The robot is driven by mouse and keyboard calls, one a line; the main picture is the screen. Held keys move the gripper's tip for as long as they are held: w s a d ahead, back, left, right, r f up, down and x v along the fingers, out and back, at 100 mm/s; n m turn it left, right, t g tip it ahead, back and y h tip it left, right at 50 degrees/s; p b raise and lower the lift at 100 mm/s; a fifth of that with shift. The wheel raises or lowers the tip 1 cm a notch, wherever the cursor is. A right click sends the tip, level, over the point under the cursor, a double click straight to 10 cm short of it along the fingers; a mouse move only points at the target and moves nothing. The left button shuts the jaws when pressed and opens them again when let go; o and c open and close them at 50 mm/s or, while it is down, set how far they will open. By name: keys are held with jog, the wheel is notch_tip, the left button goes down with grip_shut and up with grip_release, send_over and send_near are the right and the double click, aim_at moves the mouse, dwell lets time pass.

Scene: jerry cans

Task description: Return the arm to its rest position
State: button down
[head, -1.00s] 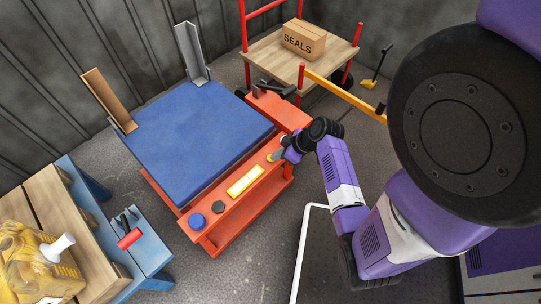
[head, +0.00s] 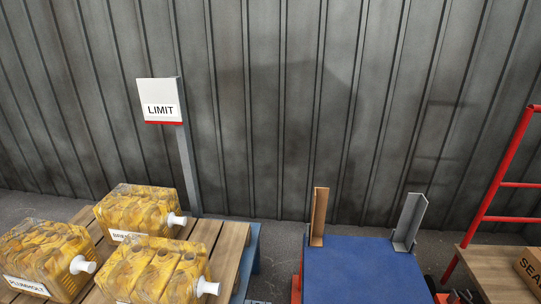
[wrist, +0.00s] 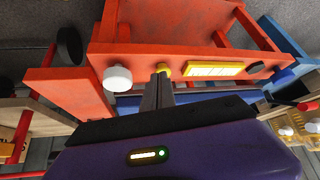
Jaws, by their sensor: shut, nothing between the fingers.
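My gripper (wrist: 158,92) shows only in the wrist view, with its narrow fingers shut and nothing held. Its tips point at the orange-red frame (wrist: 150,38). A small yellow knob (wrist: 163,68) appears just beyond the tips; I cannot tell whether they touch it. A white round knob (wrist: 117,77) is to the left of the fingers, and a yellow-edged label (wrist: 214,69) to the right. The head view does not show my arm or gripper.
Several yellow jerry cans (head: 152,270) stand on a wooden pallet (head: 232,240) at lower left in the head view. A LIMIT sign (head: 160,101) stands behind. The blue platform (head: 365,275) is clear. A red-railed cart (head: 490,262) is at right.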

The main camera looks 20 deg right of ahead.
jog(key=d+r+m+h, duration=0.1)
jog(key=d+r, duration=0.1)
jog(key=d+r+m+h, duration=0.1)
jog(key=d+m+h, duration=0.1)
jog(key=d+r+m+h, duration=0.1)
jog(key=d+r+h, duration=0.1)
jog(key=shift+s+d+r, duration=0.2)
jog(key=shift+d+r, duration=0.15)
jog(key=shift+d, duration=0.05)
jog(key=w+a+r+t+h, duration=0.1)
jog(key=w+a+r+t, duration=0.2)
jog(key=a+r, duration=0.55)
jog(key=w+a+r+t+h, duration=0.1)
jog(key=w+a+r+t, duration=0.2)
jog(key=a+r, duration=0.6)
jog(key=s+a+r+n+t+y, duration=0.1)
jog(key=s+a+r+n+y, duration=0.15)
jog(key=a, duration=0.45)
jog(key=s+a+r+n+y, duration=0.2)
jog(key=a+y, duration=0.1)
jog(key=a, duration=0.4)
jog(key=s+a+r+n+t+y, duration=0.1)
jog(key=s+a+r+n+y, duration=0.15)
jog(key=a, duration=0.45)
notch_tip(320, 180, up, 18)
jog(key=p, duration=1.8)
jog(key=shift+m+p, duration=0.3)
jog(key=shift+m, duration=0.1)
